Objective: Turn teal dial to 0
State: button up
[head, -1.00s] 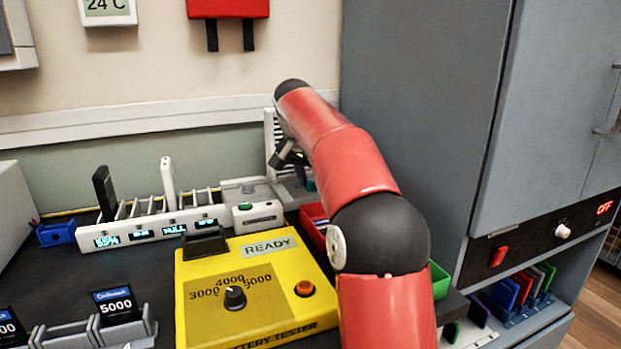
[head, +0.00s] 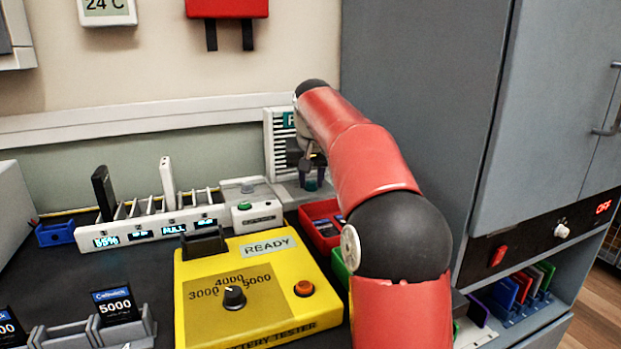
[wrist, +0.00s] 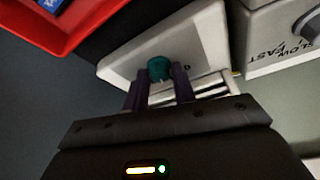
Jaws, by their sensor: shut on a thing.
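The teal dial (wrist: 159,68) shows in the wrist view on a pale panel (wrist: 125,70), with a dark mark, seemingly a 0, to its right. My gripper (wrist: 160,78) has its two purple fingers on either side of the dial and is shut on it. In the head view my gripper (head: 313,180) is at the base of a white slatted unit (head: 275,128) at the back, and the dial is hidden there. The dial's pointer cannot be made out.
A red bin (head: 321,212) stands just in front of the panel. A yellow battery tester (head: 190,310) and a white charging rack (head: 103,241) are to the left. A tall grey cabinet (head: 420,90) bounds the right side. A grey box marked SLOW and FAST (wrist: 270,45) sits beside the panel.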

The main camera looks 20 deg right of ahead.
jog(key=n+y, duration=0.1)
jog(key=n, duration=0.3)
jog(key=n+y, duration=0.1)
jog(key=n, duration=0.1)
jog(key=shift+d+n+y, duration=0.3)
jog(key=n+y, duration=0.1)
jog(key=n, duration=0.2)
jog(key=n+y, duration=0.1)
jog(key=n, duration=0.2)
jog(key=shift+w+d+g, duration=0.1)
jog(key=shift+d+g, duration=0.05)
jog(key=shift+g, duration=0.25)
jog(key=o, duration=1)
jog(key=shift+c, duration=0.2)
